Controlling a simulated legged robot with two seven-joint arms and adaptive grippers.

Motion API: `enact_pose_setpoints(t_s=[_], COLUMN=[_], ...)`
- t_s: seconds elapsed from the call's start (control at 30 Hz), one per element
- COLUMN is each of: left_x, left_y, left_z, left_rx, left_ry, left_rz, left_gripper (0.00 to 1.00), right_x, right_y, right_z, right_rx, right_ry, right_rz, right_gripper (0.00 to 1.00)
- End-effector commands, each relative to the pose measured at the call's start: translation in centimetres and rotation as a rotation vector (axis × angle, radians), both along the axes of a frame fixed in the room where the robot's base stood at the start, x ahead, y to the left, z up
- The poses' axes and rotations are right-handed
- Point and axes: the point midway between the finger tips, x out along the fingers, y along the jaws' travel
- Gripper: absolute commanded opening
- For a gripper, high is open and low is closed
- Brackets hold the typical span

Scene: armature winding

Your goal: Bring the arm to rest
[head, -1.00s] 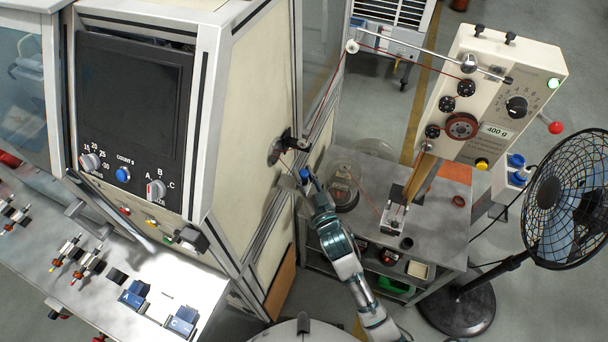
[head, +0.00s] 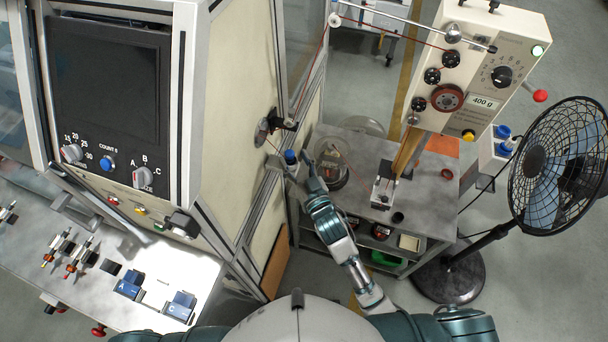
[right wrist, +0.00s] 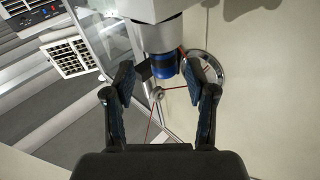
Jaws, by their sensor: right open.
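My right gripper (head: 300,166) is beside the machine's cream side wall in the head view. In the right wrist view the right gripper (right wrist: 158,80) is open, with one dark finger on each side and nothing clamped between them. A blue-banded metal cylinder (right wrist: 163,66) lies ahead between the fingertips; contact is not visible. Its blue part (head: 290,157) also shows in the head view, close by the fingers. A red wire runs past it near a round metal flange (right wrist: 206,66), which shows on the wall in the head view (head: 262,132). My left gripper is not in view.
The control cabinet (head: 105,85) and its switch panel fill the left. A grey bench (head: 425,185) stands right of my right arm, below a cream wire tensioner (head: 475,75). A black fan (head: 560,165) stands far right. Grey floor is open behind the bench.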

Motion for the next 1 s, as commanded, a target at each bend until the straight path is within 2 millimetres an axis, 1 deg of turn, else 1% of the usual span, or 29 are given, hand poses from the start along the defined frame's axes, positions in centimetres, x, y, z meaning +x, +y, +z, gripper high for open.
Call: enact_pose_setpoints(t_s=[0.03,0.2,0.3,0.4,0.53,0.67,0.73,0.77,0.87,0.97,1.0], left_x=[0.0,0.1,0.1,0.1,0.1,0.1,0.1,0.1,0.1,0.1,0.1], left_y=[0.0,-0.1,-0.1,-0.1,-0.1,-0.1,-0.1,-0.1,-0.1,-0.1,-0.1], left_z=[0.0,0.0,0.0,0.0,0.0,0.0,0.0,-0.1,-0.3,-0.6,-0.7], left_rx=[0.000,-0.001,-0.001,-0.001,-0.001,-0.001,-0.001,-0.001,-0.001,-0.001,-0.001], left_ry=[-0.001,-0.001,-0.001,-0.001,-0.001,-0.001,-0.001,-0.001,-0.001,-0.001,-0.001], left_rz=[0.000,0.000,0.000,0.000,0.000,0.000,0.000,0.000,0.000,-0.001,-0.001], left_gripper=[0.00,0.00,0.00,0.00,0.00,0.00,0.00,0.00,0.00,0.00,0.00], right_x=[-1.1,-4.7,-6.5,-7.9,-9.0,-9.2,-9.1,-9.0,-8.4,-7.5,-7.3], right_y=[-0.4,-1.9,-2.6,-3.2,-3.6,-3.7,-3.7,-3.7,-3.7,-3.8,-4.0], right_z=[-0.2,-0.6,-0.8,-0.9,-0.9,-0.9,-1.4,-1.9,-4.7,-9.6,-11.9], right_rx=[-0.001,0.000,-0.001,-0.002,-0.002,-0.001,-0.005,-0.009,-0.034,-0.079,-0.098], right_ry=[0.003,0.003,0.004,0.003,0.002,0.001,0.008,0.015,0.058,0.130,0.165], right_rz=[0.000,0.000,-0.001,-0.001,-0.001,0.000,0.000,-0.002,-0.005,-0.012,-0.015], right_gripper=[0.56,0.56,0.56,0.56,0.56,0.56,0.56,0.56,0.56,0.56,0.56])
